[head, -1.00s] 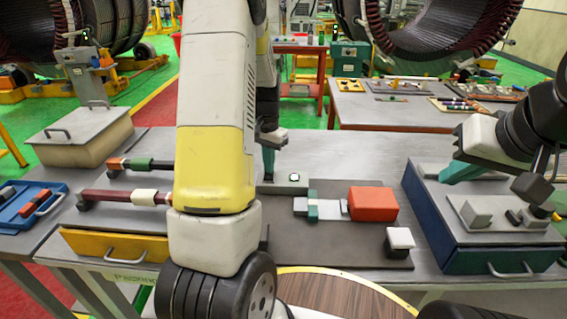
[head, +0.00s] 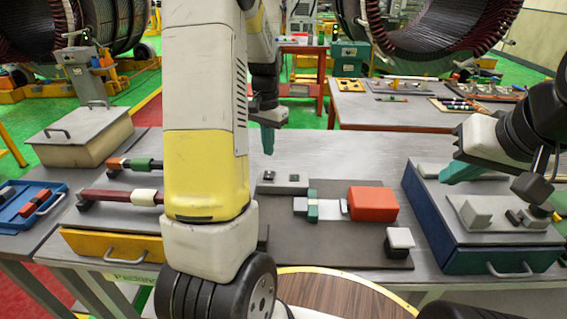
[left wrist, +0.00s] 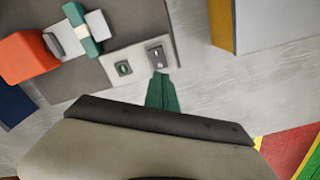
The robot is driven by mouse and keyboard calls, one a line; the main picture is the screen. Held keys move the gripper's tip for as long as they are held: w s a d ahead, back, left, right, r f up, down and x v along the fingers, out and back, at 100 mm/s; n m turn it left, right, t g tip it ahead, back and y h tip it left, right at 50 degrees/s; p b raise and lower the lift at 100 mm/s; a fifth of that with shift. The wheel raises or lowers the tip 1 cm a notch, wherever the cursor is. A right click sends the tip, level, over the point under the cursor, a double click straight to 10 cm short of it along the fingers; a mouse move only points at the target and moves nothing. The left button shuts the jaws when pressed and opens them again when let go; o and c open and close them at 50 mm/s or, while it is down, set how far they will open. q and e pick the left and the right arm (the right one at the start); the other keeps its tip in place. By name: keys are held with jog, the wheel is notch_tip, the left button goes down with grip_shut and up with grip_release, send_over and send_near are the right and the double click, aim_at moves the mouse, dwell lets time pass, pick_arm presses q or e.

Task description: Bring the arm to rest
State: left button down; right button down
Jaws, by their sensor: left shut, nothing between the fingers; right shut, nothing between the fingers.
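My left gripper (head: 268,141) has green fingers and hangs above the far part of the workbench (head: 330,160), just behind a small grey plate (head: 283,183) with two dark buttons. It is shut and empty. In the left wrist view its green fingers (left wrist: 161,88) point at the plate (left wrist: 140,62), near the darker button. Whether they touch it cannot be told there; in the head view they are apart. My right gripper (head: 462,172) is shut and empty over the blue box at the right. My left forearm hides the middle-left of the bench.
A dark mat (head: 330,240) holds a red block (head: 373,204) with a green and white piece (head: 313,206) beside it. A white-topped block (head: 399,240) stands at its front right. The blue box (head: 480,262) is at right. Two rods lie left of my forearm. The far bench strip is clear.

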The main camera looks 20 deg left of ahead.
pick_arm(q)
jog(key=shift+r, duration=0.2)
dwell(0.3)
jog(key=s+d+r+n+t+h, duration=0.1)
jog(key=s+d+r, duration=0.2)
jog(key=s+r, duration=0.15)
jog(key=s+d+r+t, duration=0.2)
jog(key=s+d+r, duration=0.15)
jog(key=r, duration=0.25)
jog(key=s+d+r+t, duration=0.1)
jog(key=s+d+r, duration=0.1)
jog(key=s, duration=0.5)
jog(key=s+d+r+n+t+h, duration=0.1)
jog(key=s+d+r+t, duration=0.1)
jog(key=s, duration=0.5)
jog(key=shift+d+r, duration=0.25)
jog(key=shift+d, duration=0.65)
jog(key=shift+s, duration=0.1)
